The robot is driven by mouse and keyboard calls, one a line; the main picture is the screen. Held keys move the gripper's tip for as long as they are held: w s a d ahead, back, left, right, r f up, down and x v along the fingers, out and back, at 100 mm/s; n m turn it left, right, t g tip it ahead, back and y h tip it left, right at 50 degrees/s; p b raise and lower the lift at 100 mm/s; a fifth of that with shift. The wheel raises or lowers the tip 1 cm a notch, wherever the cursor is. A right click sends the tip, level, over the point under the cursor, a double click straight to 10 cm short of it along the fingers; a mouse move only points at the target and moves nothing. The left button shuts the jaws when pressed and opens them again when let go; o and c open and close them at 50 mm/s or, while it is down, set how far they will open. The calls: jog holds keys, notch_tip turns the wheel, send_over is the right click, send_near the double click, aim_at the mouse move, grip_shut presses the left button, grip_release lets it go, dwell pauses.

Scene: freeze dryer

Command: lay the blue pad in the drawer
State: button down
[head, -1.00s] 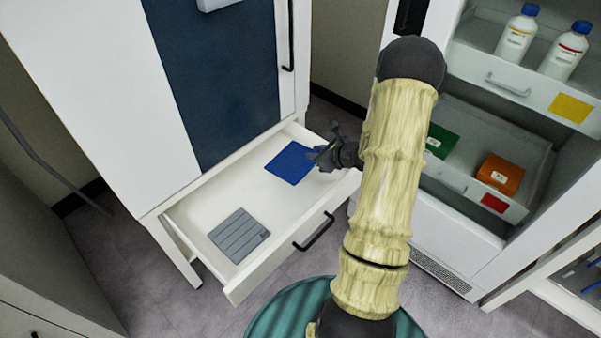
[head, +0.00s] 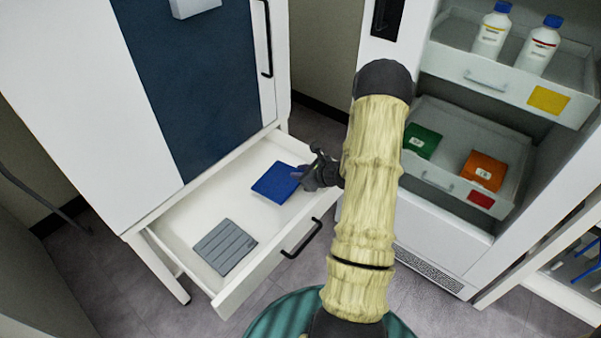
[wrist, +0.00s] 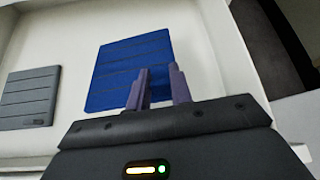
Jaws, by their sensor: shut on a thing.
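The blue pad (head: 274,184) is a flat, ribbed square inside the outline of the open white drawer (head: 186,208), toward its far right end. My gripper (head: 304,174) is shut on the pad's right edge. In the wrist view the two purple fingers (wrist: 158,75) overlap the near edge of the blue pad (wrist: 122,65). The pad looks almost flat; I cannot tell whether it touches the drawer floor. A grey ribbed pad (head: 225,248) lies in the near left part of the drawer, apart from the blue one, and shows in the wrist view (wrist: 30,98).
The drawer front with its black handle (head: 301,238) faces the lower right. A white cabinet with a dark blue door (head: 200,85) rises above the drawer. On the right, an open unit holds bottles (head: 492,32), a green box (head: 421,142) and an orange box (head: 483,171).

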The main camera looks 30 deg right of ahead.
jog(key=shift+f+b, duration=0.35)
jog(key=shift+b, duration=0.05)
jog(key=shift+f+b, duration=0.25)
jog(key=shift+b, duration=0.05)
jog(key=c, duration=1.3)
grip_release()
jog(key=shift+o, duration=0.2)
jog(key=shift+r+p, duration=0.85)
jog(key=shift+p, duration=0.15)
jog(key=p+v, duration=0.2)
jog(key=v, duration=0.9)
jog(key=shift+s+d, duration=0.1)
jog(key=shift+s, duration=0.3)
